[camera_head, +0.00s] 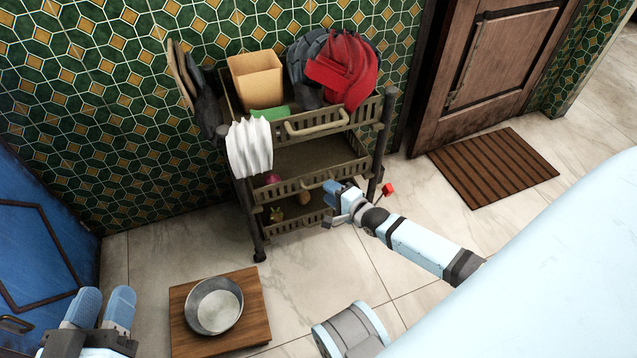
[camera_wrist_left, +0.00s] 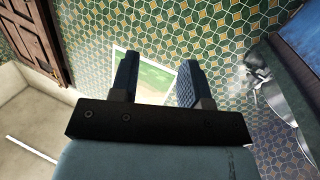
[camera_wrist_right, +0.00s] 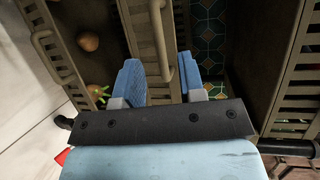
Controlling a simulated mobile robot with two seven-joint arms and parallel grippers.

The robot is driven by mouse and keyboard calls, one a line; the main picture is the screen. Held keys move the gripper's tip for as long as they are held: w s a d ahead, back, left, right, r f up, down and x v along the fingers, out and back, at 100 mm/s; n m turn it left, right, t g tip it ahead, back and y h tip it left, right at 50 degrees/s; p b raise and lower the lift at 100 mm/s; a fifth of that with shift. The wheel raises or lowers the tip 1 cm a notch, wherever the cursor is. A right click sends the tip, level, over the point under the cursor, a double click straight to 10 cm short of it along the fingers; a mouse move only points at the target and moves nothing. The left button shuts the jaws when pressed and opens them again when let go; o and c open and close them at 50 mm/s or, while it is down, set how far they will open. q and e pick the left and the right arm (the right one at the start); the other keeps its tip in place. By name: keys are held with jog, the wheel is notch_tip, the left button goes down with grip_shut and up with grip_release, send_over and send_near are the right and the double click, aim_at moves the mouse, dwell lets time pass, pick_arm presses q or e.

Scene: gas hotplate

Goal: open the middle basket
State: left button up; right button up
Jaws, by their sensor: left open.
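A dark three-tier cart stands against the tiled wall. Its middle basket (camera_head: 292,189) has a slatted front and a bar handle, partly hidden by my right gripper in the head view. My right gripper (camera_head: 338,189) is at this basket's front. In the right wrist view, the middle basket's handle (camera_wrist_right: 157,35) runs into the gap between the fingers of my right gripper (camera_wrist_right: 160,78), which look apart. I cannot tell whether they touch it. My left gripper (camera_head: 104,308) is open and empty at the lower left; its fingers also show in the left wrist view (camera_wrist_left: 158,75).
The top basket (camera_head: 355,118) holds a tan box (camera_head: 256,80) and red cloth (camera_head: 345,70); a white cloth (camera_head: 249,148) hangs at its left. The bottom basket (camera_head: 290,224) holds vegetables. A metal bowl (camera_head: 214,305) sits on a wooden board (camera_head: 259,300). A small red object (camera_head: 389,189) is right of the cart.

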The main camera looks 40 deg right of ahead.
aim_at(319, 185)
jog(key=b+x, duration=0.1)
jog(key=x, duration=0.4)
jog(key=shift+w+b, duration=0.1)
jog(key=shift+b, duration=0.25)
pick_arm(q)
jog(key=shift+w+a+r+m+t, duration=0.15)
jog(key=shift+w+a+m+t, duration=0.2)
jog(key=shift+w+m+t, duration=0.35)
jog(key=shift+s+g, duration=0.1)
jog(key=shift+g, duration=0.2)
pick_arm(e)
grip_shut()
